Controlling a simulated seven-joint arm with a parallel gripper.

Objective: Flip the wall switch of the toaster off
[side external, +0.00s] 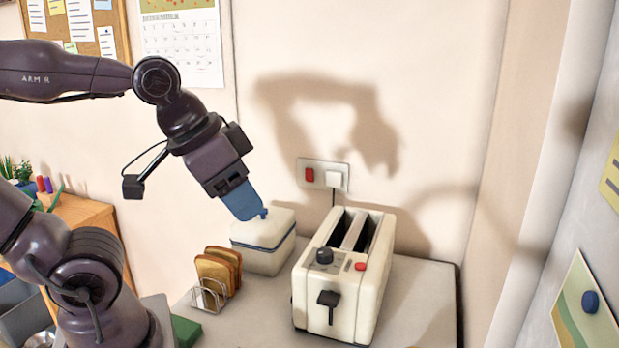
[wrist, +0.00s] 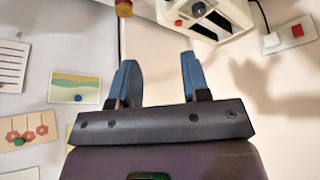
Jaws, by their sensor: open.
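The wall switch (side external: 310,174) is a red rocker on a white plate, with a white plug beside it on its right. In the wrist view the red switch (wrist: 297,31) is at the upper right, to the right of the fingers. The cream toaster (side external: 343,275) stands on the counter below the plate, its cord running up to the plug. Part of the toaster (wrist: 215,17) also shows at the top of the wrist view. My gripper (side external: 262,215) has blue fingers and is in the air left of and below the switch, apart from it. In the wrist view the fingers (wrist: 158,72) are spread and empty.
A cream box (side external: 264,250) with a blue band stands behind and below my gripper. A rack with toast slices (side external: 217,272) is left of the toaster. The counter (side external: 425,295) is clear to the toaster's right. A pinboard and calendar (side external: 182,40) hang at upper left.

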